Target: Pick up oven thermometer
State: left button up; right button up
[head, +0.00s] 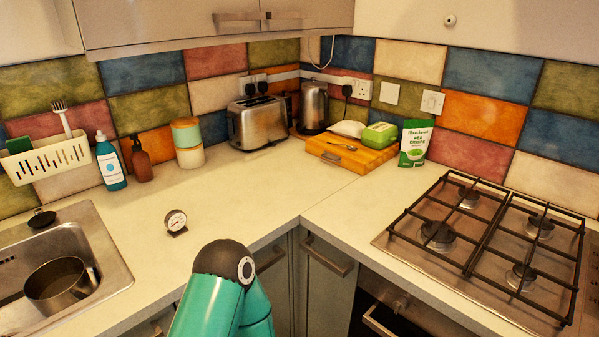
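The oven thermometer (176,221) stands upright on the pale worktop, between the sink and the front edge of the counter's inner corner. It has a round white dial in a dark rim on a small dark base. It stands alone with nothing touching it. Part of one of my arms, teal with a dark joint, shows at the bottom centre, to the right of the thermometer and lower in the picture. Neither of my grippers shows in the head view.
A sink (105,245) with a pot (62,284) is at left. A wooden board (350,154) and a gas hob (480,240) are right. Worktop around the thermometer is clear.

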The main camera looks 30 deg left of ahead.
aim_at(175, 220)
jog(key=u, duration=0.3)
jog(key=k, duration=0.45)
jog(key=u, duration=1.25)
jog(key=i, duration=0.45)
jog(key=z, duration=0.05)
